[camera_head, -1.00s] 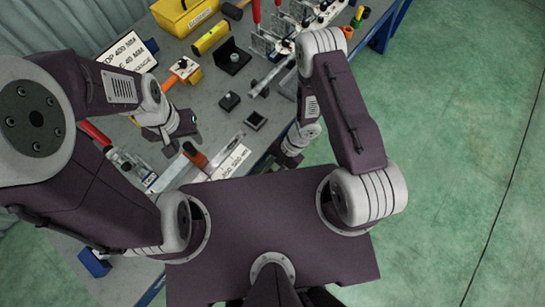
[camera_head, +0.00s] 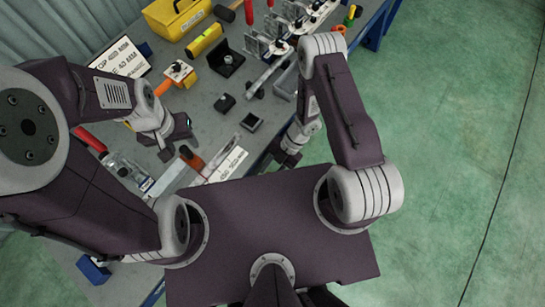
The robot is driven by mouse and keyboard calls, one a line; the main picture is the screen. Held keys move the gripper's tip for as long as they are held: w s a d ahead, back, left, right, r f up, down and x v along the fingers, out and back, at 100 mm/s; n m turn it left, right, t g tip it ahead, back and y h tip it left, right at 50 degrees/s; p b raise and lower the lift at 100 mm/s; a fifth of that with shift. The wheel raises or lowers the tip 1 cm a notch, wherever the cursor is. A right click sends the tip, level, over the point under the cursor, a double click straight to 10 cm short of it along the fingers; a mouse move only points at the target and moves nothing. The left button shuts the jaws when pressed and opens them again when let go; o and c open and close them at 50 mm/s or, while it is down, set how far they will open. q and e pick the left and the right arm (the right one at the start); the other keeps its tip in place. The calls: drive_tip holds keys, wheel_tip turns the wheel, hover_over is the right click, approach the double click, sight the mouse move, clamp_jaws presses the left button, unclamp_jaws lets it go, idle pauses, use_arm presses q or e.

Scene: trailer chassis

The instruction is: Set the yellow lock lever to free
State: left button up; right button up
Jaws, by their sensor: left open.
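A small yellow block with a white top, a dark knob and an orange handle (camera_head: 179,73) sits on the grey bench in the head view. A small yellow piece (camera_head: 127,124) shows partly behind my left arm. I cannot tell whether either is the yellow lock lever, and no lever setting is readable. My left gripper (camera_head: 178,141) is open and empty over the bench, nearer to me than the yellow block and apart from it. My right gripper (camera_head: 285,154) hangs at the bench's near edge; its jaws are too small and dark to read.
A yellow toolbox (camera_head: 178,17), a yellow level (camera_head: 204,40) and a black bracket (camera_head: 227,62) stand farther back. Toggle clamps (camera_head: 278,45) line the bench's right side. An orange-handled tool (camera_head: 191,158) lies near my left gripper. Green floor (camera_head: 450,150) is clear at right.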

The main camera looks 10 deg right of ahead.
drive_tip(key=v, duration=0.8)
drive_tip(key=shift+r, duration=0.15)
drive_tip(key=c, duration=0.3)
drive_tip(key=shift+d+n, duration=0.2)
drive_tip(key=shift+n, duration=0.2)
clamp_jaws()
drive_tip(key=a+r+n+h+p, duration=0.65)
drive_tip(key=r+n, duration=0.25)
drive_tip(key=n, duration=0.8)
drive_tip(key=shift+t+y, duration=0.3)
drive_tip(key=shift+y, duration=0.05)
drive_tip(key=b+x, duration=0.3)
drive_tip(key=x, duration=1)
drive_tip(key=shift+w+d+f, duration=0.1)
drive_tip(key=shift+f, duration=0.25)
